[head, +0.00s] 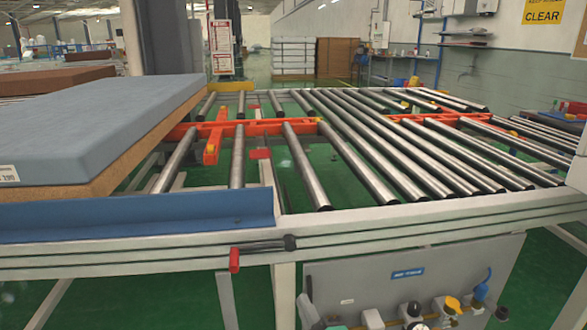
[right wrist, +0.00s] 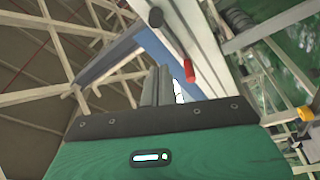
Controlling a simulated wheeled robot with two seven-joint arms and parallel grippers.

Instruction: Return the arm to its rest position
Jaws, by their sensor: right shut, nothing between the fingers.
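My right gripper (right wrist: 157,84) shows in the right wrist view. Its two grey fingers stand side by side, shut, with nothing between them. Past them are a pale frame beam, a blue strip and a red handle (right wrist: 188,70). I cannot tell the distance from the fingers to these. I cannot make out either gripper in the head view. The blue-grey mattress (head: 110,125) lies flat on a brown layer at the left of the roller table, behind a blue edge rail (head: 140,217).
The roller table's metal rollers (head: 305,165) lie bare at the centre and right, with orange brackets (head: 213,138) between some. A red-tipped lever (head: 235,260) sticks out from the front frame. A grey panel (head: 400,275) with valves hangs below. More stacked slabs (head: 60,80) lie at the left back.

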